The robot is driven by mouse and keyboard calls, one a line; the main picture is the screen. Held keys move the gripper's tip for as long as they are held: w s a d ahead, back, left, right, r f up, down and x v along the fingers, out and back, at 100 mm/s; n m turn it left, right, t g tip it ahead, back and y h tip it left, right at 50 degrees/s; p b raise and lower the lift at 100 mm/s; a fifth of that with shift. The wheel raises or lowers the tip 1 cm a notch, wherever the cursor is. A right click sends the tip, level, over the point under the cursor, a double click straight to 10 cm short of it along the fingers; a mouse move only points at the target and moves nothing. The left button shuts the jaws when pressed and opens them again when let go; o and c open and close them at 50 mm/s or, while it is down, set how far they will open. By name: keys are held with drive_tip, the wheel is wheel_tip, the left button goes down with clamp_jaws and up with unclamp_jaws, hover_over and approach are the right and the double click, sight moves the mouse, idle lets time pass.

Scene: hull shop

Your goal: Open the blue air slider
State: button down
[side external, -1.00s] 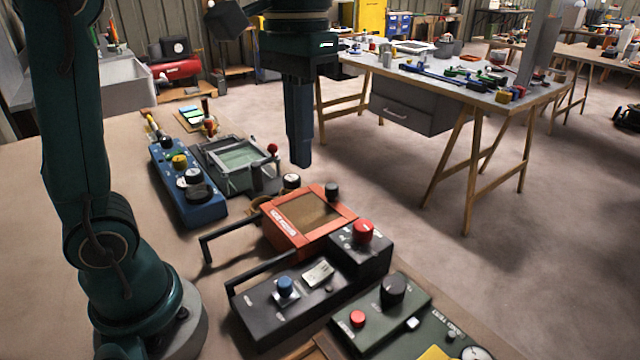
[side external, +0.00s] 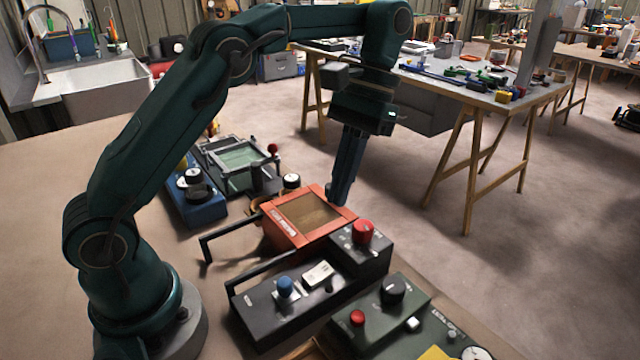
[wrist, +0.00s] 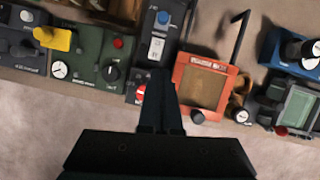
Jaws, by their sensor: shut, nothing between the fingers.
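A blue knob (side external: 286,287) sits on a pale square plate at the front left of a black control box (side external: 262,316); it looks like the blue air slider, but its lettering is too small to read. The knob also shows at the top of the wrist view (wrist: 163,17). My gripper (side external: 338,202) is shut and empty, pointing down and slightly tilted. It is beside the right edge of the orange-framed box (side external: 285,232) and behind the red knob (side external: 363,232), apart from the blue knob. In the wrist view, the shut fingers (wrist: 160,76) cover part of the black box.
A black bar handle (side external: 262,272) stands along the black box's left side. A green box (side external: 415,308) with a black dial lies to the right. A blue box (side external: 195,205) and a grey framed device (side external: 240,160) stand behind. The bench at left is clear.

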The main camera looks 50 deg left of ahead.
approach(294, 288)
drive_tip(key=f, duration=0.4)
drive_tip(key=shift+w+f, duration=0.35)
drive_tip(key=shift+f, duration=0.05)
drive_tip(key=shift+s+d, duration=0.15)
drive_tip(key=shift+s, duration=1.15)
drive_tip(key=shift+s, duration=2)
drive_tip(key=shift+w, duration=0.1)
